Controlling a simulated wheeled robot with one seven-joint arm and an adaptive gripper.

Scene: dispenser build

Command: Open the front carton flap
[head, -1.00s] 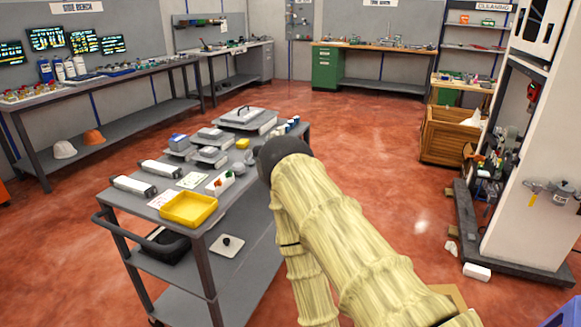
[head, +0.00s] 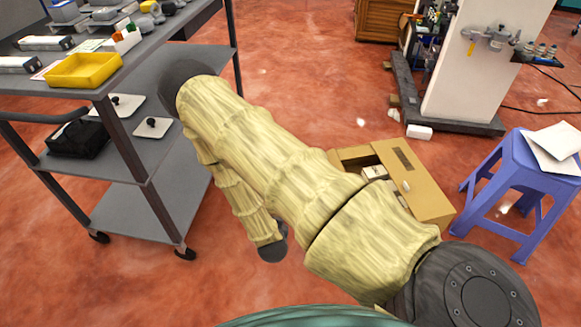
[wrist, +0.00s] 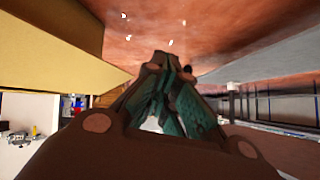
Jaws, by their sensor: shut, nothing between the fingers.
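The tan carton (head: 415,182) stands on the red floor right of my arm in the head view. A broad tan panel with a dark label faces up, and pale items show in an opening beside it. My arm hides its near left part, so I cannot tell which panel is the front flap. My gripper (wrist: 168,62) shows in the wrist view, its fingers together and empty. It is hidden in the head view. A tan surface, likely carton cardboard (wrist: 50,40), lies left of the fingers in the wrist view. I cannot tell whether they touch it.
A grey cart (head: 190,85) with a yellow tray (head: 85,70) stands at the left. A blue stool (head: 520,175) with papers stands right of the carton. A white pillar on a dark base (head: 455,118) stands behind. Red floor is clear between cart and carton.

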